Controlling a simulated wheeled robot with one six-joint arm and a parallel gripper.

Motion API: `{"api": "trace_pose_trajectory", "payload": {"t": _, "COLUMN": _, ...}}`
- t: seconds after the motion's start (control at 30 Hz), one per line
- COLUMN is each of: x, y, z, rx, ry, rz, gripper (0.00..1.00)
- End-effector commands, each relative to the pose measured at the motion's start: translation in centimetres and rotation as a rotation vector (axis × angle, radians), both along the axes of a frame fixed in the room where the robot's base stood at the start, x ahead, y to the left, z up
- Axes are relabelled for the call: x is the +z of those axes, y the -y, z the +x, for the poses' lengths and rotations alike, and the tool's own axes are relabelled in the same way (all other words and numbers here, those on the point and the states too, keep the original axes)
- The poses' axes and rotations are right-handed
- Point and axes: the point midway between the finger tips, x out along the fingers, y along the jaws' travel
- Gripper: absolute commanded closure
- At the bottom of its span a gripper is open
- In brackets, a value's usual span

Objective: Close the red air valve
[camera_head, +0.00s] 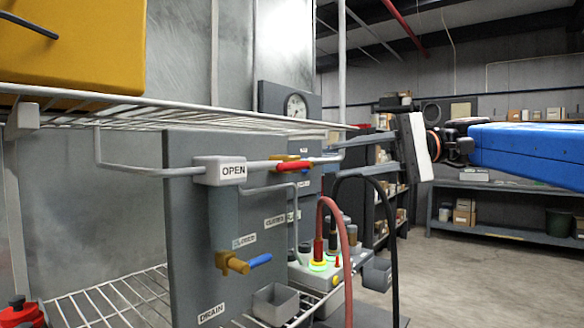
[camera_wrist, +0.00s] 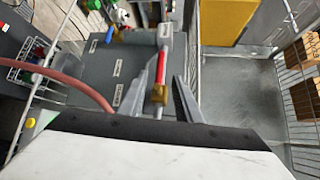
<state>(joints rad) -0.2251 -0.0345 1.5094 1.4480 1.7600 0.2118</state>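The red air valve (camera_head: 294,166) has a red lever on a brass body, set in a grey pipe beside the OPEN label (camera_head: 233,170). Its lever lies along the pipe. My gripper (camera_head: 358,155) is right of the valve in the head view, with its two dark fingers spread and pointing left towards it. In the wrist view the red lever (camera_wrist: 161,67) shows between the lines of the open fingers (camera_wrist: 160,85), with the brass part nearest me. The fingers appear empty and apart from the lever.
A wire shelf (camera_head: 215,119) carrying a yellow box (camera_head: 75,45) hangs just above the pipe. Below are a blue-handled valve (camera_head: 245,262), a grey bin (camera_head: 276,303) and a red hose (camera_head: 338,215). A black hose (camera_head: 393,230) arches below my gripper.

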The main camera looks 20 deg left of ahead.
Motion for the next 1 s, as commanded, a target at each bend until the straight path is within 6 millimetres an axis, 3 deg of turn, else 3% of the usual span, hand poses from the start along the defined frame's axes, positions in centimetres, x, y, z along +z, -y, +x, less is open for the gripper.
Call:
{"api": "trace_pose_trajectory", "payload": {"t": 0.6, "x": -1.3, "y": -8.4, "z": -3.7, "rx": 0.002, "ry": 0.000, "rz": 0.000, "gripper": 0.69}}
{"api": "trace_pose_trajectory", "payload": {"t": 1.0, "x": -1.6, "y": -10.3, "z": -4.4, "rx": -0.001, "ry": 0.000, "rz": 0.000, "gripper": 0.69}}
